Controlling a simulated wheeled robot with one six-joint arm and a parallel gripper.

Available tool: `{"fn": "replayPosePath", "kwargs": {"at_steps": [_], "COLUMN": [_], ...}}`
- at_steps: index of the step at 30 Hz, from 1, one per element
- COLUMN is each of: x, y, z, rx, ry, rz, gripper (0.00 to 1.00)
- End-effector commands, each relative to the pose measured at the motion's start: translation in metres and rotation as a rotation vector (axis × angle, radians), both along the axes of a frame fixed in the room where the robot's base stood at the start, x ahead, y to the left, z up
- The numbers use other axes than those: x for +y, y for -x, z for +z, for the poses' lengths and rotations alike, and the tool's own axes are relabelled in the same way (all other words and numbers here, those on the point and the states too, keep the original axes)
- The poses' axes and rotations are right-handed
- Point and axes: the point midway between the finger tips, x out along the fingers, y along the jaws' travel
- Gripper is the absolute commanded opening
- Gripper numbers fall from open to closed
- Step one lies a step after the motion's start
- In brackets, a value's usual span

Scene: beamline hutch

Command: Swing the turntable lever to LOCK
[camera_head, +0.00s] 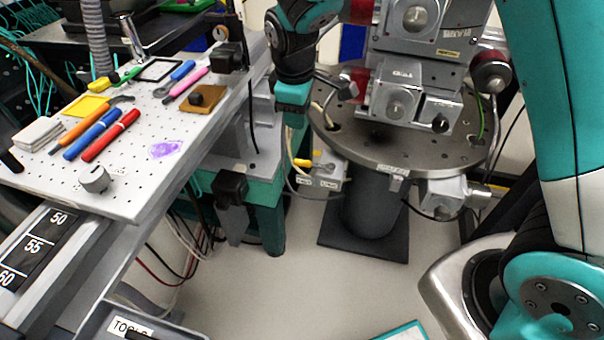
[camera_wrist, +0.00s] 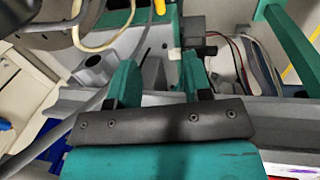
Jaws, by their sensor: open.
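The turntable (camera_head: 345,150) is a round grey perforated plate on a dark pedestal. At its front left edge is a small grey block (camera_head: 328,172) with two white labels, too small to read. A lever with a yellow grip (camera_head: 302,162) sticks out left from this block. My gripper (camera_head: 293,122) points down, above and slightly left of the lever, apart from it. In the wrist view my gripper (camera_wrist: 157,68) has its two teal fingers spread with nothing between them. A yellow piece, probably the lever's grip (camera_wrist: 160,7), shows beyond the fingertips.
Grey motor stages (camera_head: 410,85) stand on the turntable. Loose cables hang by its left edge. A perforated bench (camera_head: 130,180) with hand tools is on the left. A grey bin (camera_head: 120,325) is at lower left. The floor (camera_head: 270,290) in front is mostly clear.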

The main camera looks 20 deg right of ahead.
Motion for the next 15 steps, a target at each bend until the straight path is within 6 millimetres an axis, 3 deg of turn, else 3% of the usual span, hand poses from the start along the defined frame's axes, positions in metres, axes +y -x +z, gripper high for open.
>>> {"fn": "replayPosePath", "kwargs": {"at_steps": [5, 15], "x": [-0.002, -0.010], "y": [-0.004, -0.016], "z": [-0.021, -0.096], "rx": [0.002, 0.003], "ry": [0.007, 0.007], "rz": [0.005, 0.003], "gripper": [0.45, 0.45]}}
